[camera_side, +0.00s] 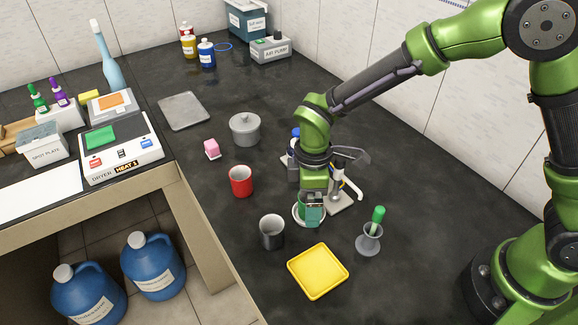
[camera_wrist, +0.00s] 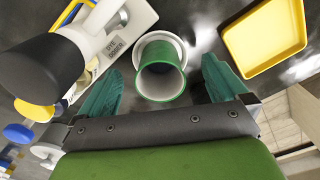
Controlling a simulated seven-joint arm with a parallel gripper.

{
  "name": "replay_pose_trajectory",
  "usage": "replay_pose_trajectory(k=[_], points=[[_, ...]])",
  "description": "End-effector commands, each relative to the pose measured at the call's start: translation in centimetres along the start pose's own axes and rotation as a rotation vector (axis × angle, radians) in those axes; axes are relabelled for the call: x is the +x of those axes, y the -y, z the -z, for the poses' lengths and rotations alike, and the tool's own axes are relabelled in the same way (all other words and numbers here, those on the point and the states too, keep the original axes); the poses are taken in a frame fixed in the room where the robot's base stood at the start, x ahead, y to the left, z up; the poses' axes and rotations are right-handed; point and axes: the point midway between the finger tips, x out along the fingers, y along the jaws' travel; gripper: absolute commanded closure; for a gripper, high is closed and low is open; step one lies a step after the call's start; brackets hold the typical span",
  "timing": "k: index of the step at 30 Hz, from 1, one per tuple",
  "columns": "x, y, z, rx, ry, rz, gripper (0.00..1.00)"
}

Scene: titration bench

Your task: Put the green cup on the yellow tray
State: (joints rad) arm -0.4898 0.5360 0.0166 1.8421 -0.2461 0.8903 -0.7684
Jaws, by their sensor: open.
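The green cup (camera_wrist: 160,82) stands on a white saucer (camera_wrist: 181,45) in the wrist view, its mouth facing my camera. My gripper (camera_wrist: 162,72) is open, with one teal finger on each side of the cup and a visible gap to each. In the side view my gripper (camera_side: 312,208) is low over the white saucer (camera_side: 297,214) and mostly hides the cup. The yellow tray (camera_side: 318,271) lies flat and empty, in front of the saucer in the side view. In the wrist view the tray (camera_wrist: 266,38) is at the upper right.
A dark grey cup (camera_side: 272,233) and a red cup (camera_side: 241,181) stand left of my gripper. A grey mortar with a green pestle (camera_side: 369,241) stands to the right. A white labelled device (camera_wrist: 118,38) is close beside the cup. A lidded grey pot (camera_side: 245,131) stands farther back.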

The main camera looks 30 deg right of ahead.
Motion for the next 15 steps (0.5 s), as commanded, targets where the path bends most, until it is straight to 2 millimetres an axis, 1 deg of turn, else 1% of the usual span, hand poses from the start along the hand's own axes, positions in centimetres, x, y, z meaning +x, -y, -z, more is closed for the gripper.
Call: replay_pose_trajectory(k=[1, 2, 12, 13, 15], points=[[-0.01, 0.0, 0.0, 0.0, 0.0, 0.0, 0.05], [-0.02, -0.01, 0.0, 0.0, 0.0, 0.0, 0.09], [-0.04, -0.02, 0.01, 0.0, 0.0, -0.001, 0.61], [-0.04, -0.02, 0.01, 0.0, 0.0, -0.001, 0.65], [-0.07, -0.03, 0.02, 0.0, -0.001, -0.001, 0.65]])
